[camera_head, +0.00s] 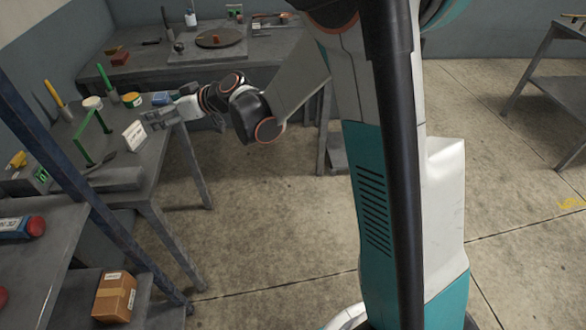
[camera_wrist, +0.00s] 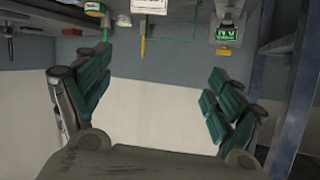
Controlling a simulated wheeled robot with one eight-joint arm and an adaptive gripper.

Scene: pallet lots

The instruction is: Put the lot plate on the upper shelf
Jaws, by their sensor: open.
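A small white plate with dark print, which looks like the lot plate (camera_head: 134,135), stands upright near the edge of the grey table on the left. A white printed card, likely the same plate, is cut off at the top edge of the wrist view (camera_wrist: 149,7). My gripper (camera_head: 162,117) is close above and to the right of it in the head view. In the wrist view its two green-padded fingers (camera_wrist: 153,98) are spread wide with nothing between them. The upper shelf (camera_head: 45,252) of the blue-post rack is at lower left, partly cut off by the frame.
A blue bottle with a red cap (camera_head: 22,227) lies on the upper shelf; a cardboard box (camera_head: 114,296) sits lower. A blue post (camera_head: 75,185) rises beside the table. A green frame (camera_head: 93,137) stands left of the plate. The floor at centre is clear.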

